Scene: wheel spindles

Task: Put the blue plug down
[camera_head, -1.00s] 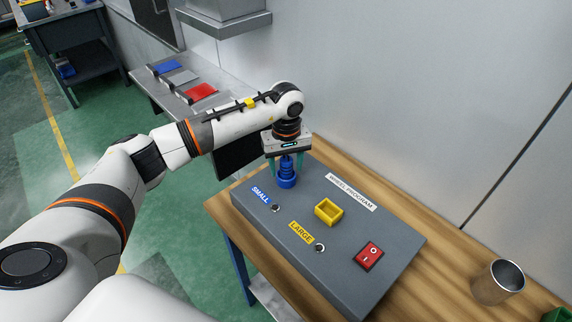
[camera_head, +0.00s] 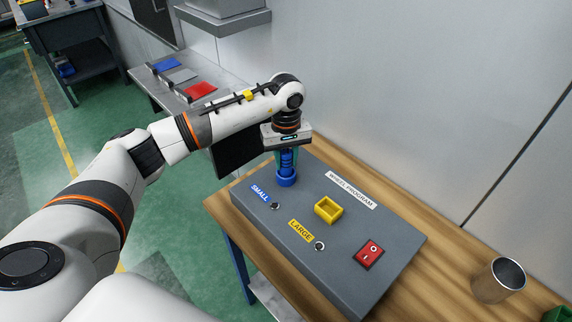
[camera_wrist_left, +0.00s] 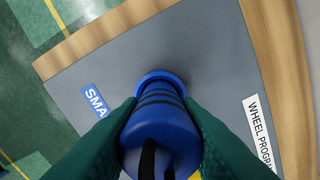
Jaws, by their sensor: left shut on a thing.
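The blue plug (camera_head: 287,163) stands upright at the far left corner of the grey control box (camera_head: 345,262), beyond the SMALL label (camera_head: 260,194). My left gripper (camera_head: 288,160) points down from above, shut on the plug. In the left wrist view the dark green fingers press on both sides of the blue plug (camera_wrist_left: 163,128). A wider blue ring (camera_wrist_left: 160,78) shows at its lower end; I cannot tell whether it is part of the plug or a seat on the box. My right gripper is not in view.
A metal cup (camera_head: 498,281) stands on the wooden bench (camera_head: 438,262) at right. The wall lies close behind.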

